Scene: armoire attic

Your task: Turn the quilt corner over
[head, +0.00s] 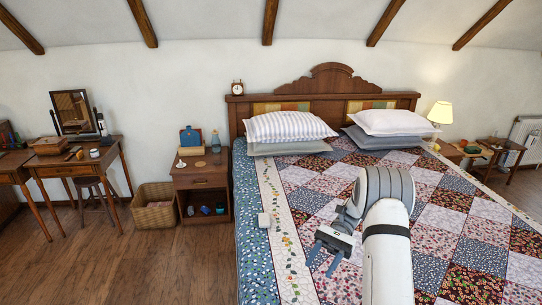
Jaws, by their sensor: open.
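The patchwork quilt (452,222) covers the bed. It has red, blue and pale floral squares, a cream strip with a leafy vine, and a blue floral border along the left side. Its top left part lies flat near the pillows, and no fold shows. The near corners are out of the frame. My gripper (322,267) is open and empty over the left part of the quilt, right of the cream strip. Whether its fingertips touch the cloth I cannot tell. My arm hides part of the quilt.
Striped and white pillows (288,126) lie on grey ones before the wooden headboard (330,82). A nightstand (203,178) with a bottle and small items stands left of the bed, beside a wicker basket (154,204). A lit lamp (440,113) stands right. Floor at lower left is clear.

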